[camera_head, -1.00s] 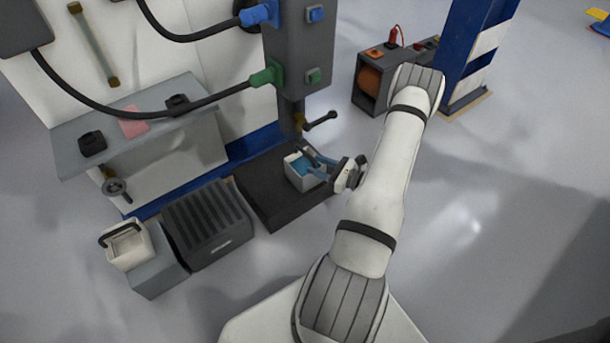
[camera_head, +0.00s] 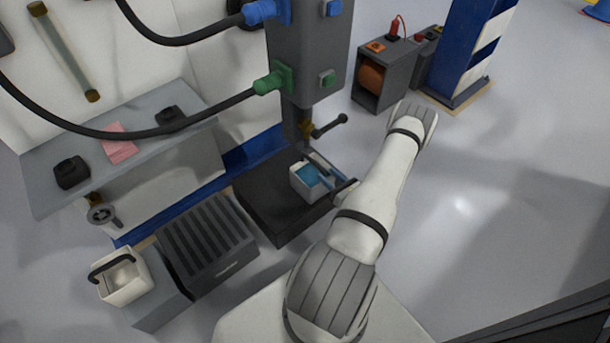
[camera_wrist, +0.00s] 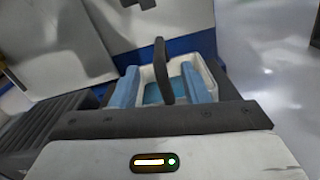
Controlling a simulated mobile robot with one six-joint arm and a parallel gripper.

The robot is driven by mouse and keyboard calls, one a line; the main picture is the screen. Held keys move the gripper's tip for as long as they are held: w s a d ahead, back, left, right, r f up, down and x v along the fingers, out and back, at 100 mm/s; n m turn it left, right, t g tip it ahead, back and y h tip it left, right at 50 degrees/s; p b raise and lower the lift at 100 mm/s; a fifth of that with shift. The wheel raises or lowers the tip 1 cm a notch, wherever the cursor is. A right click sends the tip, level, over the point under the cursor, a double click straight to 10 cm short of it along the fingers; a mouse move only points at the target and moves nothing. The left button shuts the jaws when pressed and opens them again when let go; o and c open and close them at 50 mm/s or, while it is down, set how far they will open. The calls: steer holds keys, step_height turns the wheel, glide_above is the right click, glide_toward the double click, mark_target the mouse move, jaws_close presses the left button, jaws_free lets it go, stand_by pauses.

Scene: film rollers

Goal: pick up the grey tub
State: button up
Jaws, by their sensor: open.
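The grey tub (camera_head: 303,189) is a small pale box with blue inside. It stands upright on a low black platform. In the wrist view the tub (camera_wrist: 206,74) is straight ahead, with its dark arched handle (camera_wrist: 162,70) standing up near the middle. My gripper (camera_wrist: 160,90) is open, its two blue fingers apart on either side of the handle, over the tub. I cannot tell whether either finger touches the tub.
The black platform (camera_head: 262,205) lies below a grey column (camera_head: 305,60) with hoses and a dark lever (camera_head: 330,125). A ribbed dark box (camera_head: 205,240) and a pale bucket (camera_head: 123,277) stand left.

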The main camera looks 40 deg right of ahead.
mark_target(320, 168)
steer(key=w+b, duration=0.1)
steer(key=w, duration=0.2)
steer(key=w+b, duration=0.1)
steer(key=w, duration=0.2)
steer(key=shift+w+a+f, duration=0.2)
steer(key=shift+w, duration=0.2)
steer(key=shift+w+r+b, duration=0.1)
steer(key=shift+w+b, duration=0.2)
jaws_close()
stand_by(0.8)
